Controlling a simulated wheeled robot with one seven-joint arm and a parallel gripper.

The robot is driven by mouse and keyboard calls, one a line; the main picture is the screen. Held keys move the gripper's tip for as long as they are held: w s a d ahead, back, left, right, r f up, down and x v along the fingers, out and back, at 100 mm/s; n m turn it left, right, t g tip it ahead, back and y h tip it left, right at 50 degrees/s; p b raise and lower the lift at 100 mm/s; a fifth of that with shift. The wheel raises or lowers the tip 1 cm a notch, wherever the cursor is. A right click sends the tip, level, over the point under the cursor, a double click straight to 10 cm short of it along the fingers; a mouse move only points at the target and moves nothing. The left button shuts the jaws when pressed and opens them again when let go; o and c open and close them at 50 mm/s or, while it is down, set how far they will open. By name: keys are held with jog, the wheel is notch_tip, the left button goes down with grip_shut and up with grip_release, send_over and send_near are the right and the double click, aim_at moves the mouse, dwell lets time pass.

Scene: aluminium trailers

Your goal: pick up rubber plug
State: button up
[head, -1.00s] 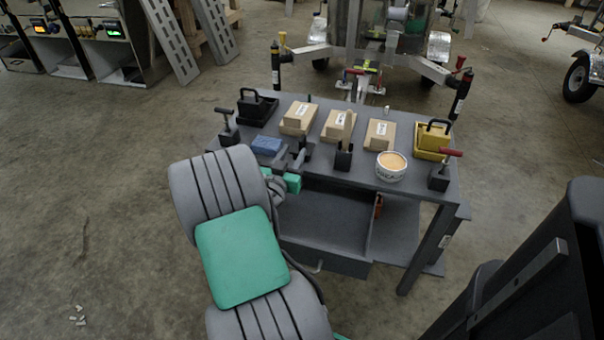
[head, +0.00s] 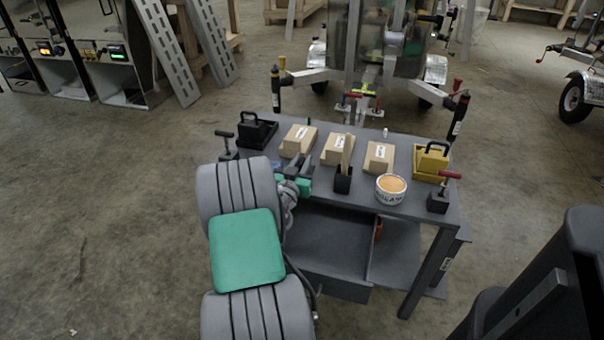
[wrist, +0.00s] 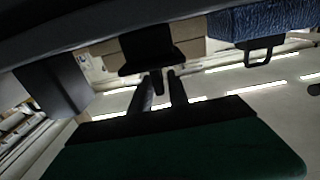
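I cannot clearly make out a rubber plug. A small pale upright piece (head: 386,133) stands at the table's back edge, too small to identify. My gripper (head: 306,168) is low over the table's left front part, largely hidden behind my arm in the head view. In the wrist view, which looks upside down, my gripper (wrist: 162,88) shows two dark fingers apart with a gap between them. I see nothing held. A black holder (wrist: 150,50) lies beyond the fingertips, with tan boxes behind it.
The grey table (head: 425,205) carries tan boxes (head: 338,150), a black pen holder (head: 343,181), a round tub (head: 390,189), a yellow case (head: 431,160), a black case (head: 256,131) and clamps with levers (head: 438,199). A blue block (wrist: 258,22) shows in the wrist view. An open drawer (head: 325,245) juts out below.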

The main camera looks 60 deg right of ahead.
grip_shut()
dwell(0.4)
